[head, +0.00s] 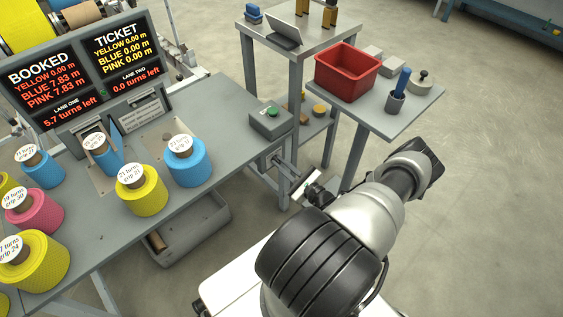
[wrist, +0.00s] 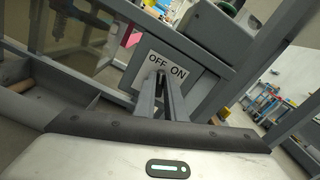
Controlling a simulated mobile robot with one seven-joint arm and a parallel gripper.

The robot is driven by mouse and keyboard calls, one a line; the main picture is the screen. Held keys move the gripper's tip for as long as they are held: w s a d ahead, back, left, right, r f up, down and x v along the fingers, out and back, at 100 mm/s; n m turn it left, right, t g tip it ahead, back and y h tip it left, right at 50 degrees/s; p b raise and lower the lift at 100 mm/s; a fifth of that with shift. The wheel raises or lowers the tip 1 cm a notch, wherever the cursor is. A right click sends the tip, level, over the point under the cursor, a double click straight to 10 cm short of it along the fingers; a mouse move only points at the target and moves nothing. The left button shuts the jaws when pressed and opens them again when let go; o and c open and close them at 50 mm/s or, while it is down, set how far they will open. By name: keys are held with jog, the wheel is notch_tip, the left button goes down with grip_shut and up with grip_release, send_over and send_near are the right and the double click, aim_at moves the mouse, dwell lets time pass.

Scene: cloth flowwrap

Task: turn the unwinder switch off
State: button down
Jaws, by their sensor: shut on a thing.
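The unwinder switch shows in the wrist view as a white plate (wrist: 152,58) on a grey panel, marked OFF on the left and ON on the right. My gripper (wrist: 160,78) reaches the plate between and just below the two words. Its fingers are close together, shut on the switch lever, which they hide almost wholly. I cannot tell which way the lever points. In the head view my gripper (head: 278,160) is at the right end of the workbench, below its top, and the plate cannot be made out there.
A control box with a green button (head: 271,122) sits on the bench corner above my gripper. Blue, yellow and pink rolls stand on the bench (head: 223,95). A red bin (head: 347,72) stands on a side table. A grey tray (head: 190,238) is under the bench.

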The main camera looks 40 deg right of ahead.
jog(key=shift+a+n+p, duration=0.1)
jog(key=shift+n+p, duration=0.5)
jog(key=shift+n, duration=1.7)
jog(key=shift+f, duration=0.1)
jog(key=c, duration=1.8)
grip_release()
jog(key=shift+s, duration=0.1)
jog(key=s, duration=0.5)
jog(key=s+d+p, duration=0.1)
jog(key=s, duration=1.1)
jog(key=shift+s+d+p, duration=0.15)
jog(key=shift+d+p, duration=0.05)
jog(key=shift+p, duration=0.15)
